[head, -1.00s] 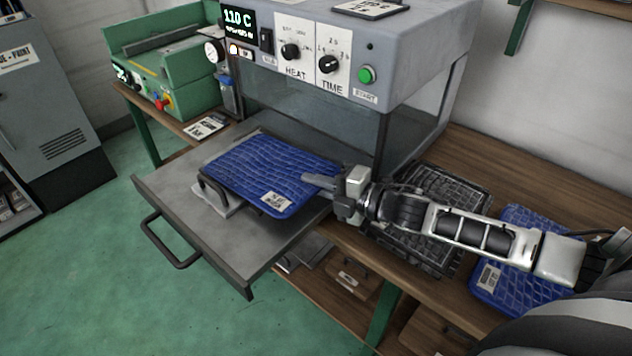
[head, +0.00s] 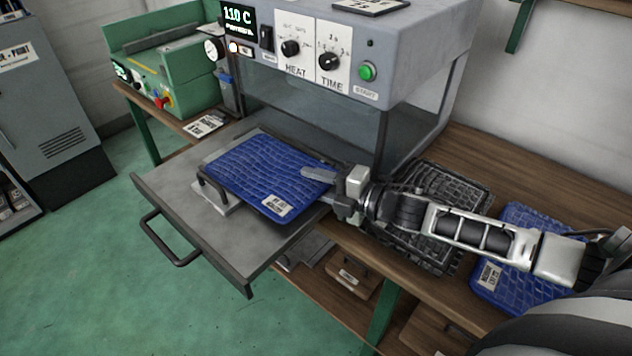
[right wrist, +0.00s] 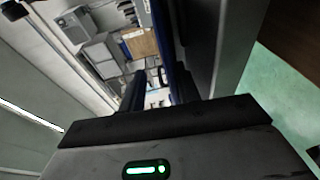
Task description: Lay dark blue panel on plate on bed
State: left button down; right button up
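The dark blue panel (head: 255,170), with a woven pattern and a white label, lies roughly flat over the plate on the pulled-out bed (head: 175,190). Only a pale front-left corner of the plate (head: 224,203) and a dark handle show; the panel hides the rest. My right gripper (head: 325,180) is at the panel's right edge, one finger above it. In the right wrist view the fingers (right wrist: 158,90) stand apart, with a blue edge beside the right-hand finger and a clear gap to the other. The gripper looks open around the edge. My left gripper is not in view.
The grey press (head: 400,60) stands behind the bed. A black tray (head: 455,190) and another blue panel (head: 520,265) lie on the wooden bench (head: 540,175) at right, partly under my right arm. A green machine (head: 165,75) stands at back left.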

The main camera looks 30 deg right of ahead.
dwell(0.3)
jog(key=shift+s+d, duration=0.1)
jog(key=shift+s, duration=0.05)
jog(key=v, duration=1.4)
jog(key=shift+p, duration=0.3)
jog(key=shift+v, duration=0.75)
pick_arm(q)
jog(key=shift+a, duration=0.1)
pick_arm(e)
jog(key=shift+f, duration=0.1)
